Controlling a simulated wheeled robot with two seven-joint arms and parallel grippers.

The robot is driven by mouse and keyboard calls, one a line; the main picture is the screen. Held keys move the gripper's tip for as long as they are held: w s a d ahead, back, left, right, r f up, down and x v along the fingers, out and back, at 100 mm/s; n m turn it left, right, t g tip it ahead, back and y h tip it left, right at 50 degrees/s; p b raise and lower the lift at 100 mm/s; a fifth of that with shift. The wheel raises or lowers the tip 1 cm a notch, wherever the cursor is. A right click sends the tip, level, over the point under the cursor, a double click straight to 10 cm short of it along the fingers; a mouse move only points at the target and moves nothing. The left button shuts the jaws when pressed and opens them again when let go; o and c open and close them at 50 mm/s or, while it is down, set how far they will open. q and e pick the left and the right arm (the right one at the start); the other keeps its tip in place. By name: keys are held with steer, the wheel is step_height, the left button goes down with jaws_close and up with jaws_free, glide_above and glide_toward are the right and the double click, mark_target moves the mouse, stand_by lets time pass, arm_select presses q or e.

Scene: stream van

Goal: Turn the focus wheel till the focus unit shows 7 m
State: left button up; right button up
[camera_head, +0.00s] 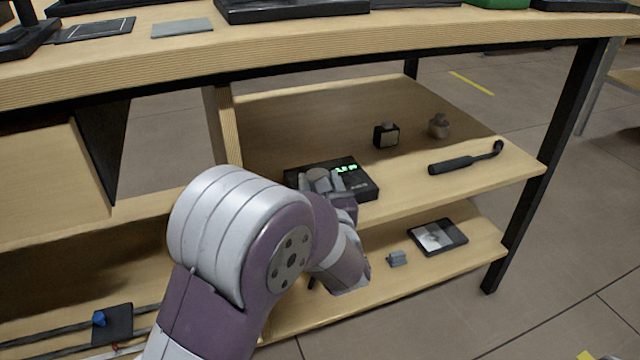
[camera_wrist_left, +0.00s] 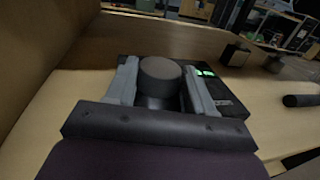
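The focus unit (camera_head: 362,187) is a black box on the middle shelf. Its small green display (camera_head: 346,168) is lit, but the digits are too small to read surely; the display also shows in the left wrist view (camera_wrist_left: 205,73). The focus wheel (camera_wrist_left: 161,72) is a dark round knob on the unit. My left gripper (camera_head: 322,180) reaches down to it. In the left wrist view its two grey fingers (camera_wrist_left: 161,82) stand on either side of the wheel and appear to touch its sides. My right gripper is not in view.
Behind the unit stand a small black block (camera_head: 386,135) and a brownish rounded object (camera_head: 439,126). A black-handled tool (camera_head: 466,159) lies to the right. A tablet-like item (camera_head: 438,236) and small grey block (camera_head: 397,258) lie on the lower shelf. The tabletop (camera_head: 300,45) overhangs the shelf.

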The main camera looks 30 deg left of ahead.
arm_select(q)
steer(key=m+t+h+b, duration=0.1)
steer(key=b, duration=0.1)
steer(key=h+b, duration=0.1)
steer(key=b, duration=0.1)
steer(key=shift+s+a+f+m+t+b, duration=0.15)
steer(key=shift+a+f+m+t+b, duration=0.15)
steer(key=shift+f+m+t, duration=0.1)
steer(key=shift+r+m+h+b, duration=0.3)
steer(key=shift+m+h+b, duration=0.2)
steer(key=shift+h, duration=0.3)
steer(key=shift+r+t, duration=0.15)
steer(key=shift+t, duration=0.15)
steer(key=o, duration=1)
steer(key=shift+o, duration=0.2)
